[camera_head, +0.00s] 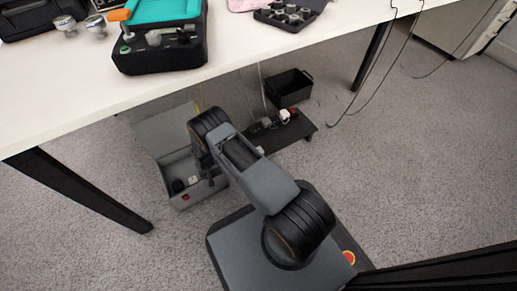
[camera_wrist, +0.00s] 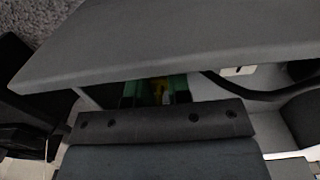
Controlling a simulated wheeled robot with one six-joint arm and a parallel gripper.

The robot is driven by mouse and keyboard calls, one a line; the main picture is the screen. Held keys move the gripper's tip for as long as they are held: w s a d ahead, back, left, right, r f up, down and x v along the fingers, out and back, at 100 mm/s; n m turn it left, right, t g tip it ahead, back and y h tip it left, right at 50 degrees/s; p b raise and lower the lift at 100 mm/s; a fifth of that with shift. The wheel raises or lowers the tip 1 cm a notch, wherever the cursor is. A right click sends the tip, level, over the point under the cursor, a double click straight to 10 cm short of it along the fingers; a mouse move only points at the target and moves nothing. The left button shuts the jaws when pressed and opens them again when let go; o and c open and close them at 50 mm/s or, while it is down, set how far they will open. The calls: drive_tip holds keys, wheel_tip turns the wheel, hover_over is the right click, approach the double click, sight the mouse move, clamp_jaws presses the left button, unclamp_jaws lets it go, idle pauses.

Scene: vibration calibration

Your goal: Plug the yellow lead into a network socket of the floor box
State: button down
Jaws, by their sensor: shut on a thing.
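The grey floor box (camera_head: 198,199) stands open on the carpet under the table, its lid (camera_head: 165,131) raised at the back. A white socket plate (camera_head: 193,180) shows inside it. In the head view my arm reaches down over the box and hides the gripper. In the wrist view a large grey panel (camera_wrist: 160,38) covers the plug's far end, so I cannot tell whether it touches a socket. A pale socket plate (camera_wrist: 238,71) shows to the right.
The white table (camera_head: 75,85) overhangs the box, with a dark leg (camera_head: 80,190) at left. A black shelf (camera_head: 290,133) with plugs and a black bin (camera_head: 289,86) lie right of the box. Dark cables hang at right. Carpet at left is clear.

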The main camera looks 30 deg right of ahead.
drive_tip(key=c, duration=1)
unclamp_jaws()
drive_tip(key=shift+r+p, duration=1.65)
drive_tip(key=shift+r, duration=0.85)
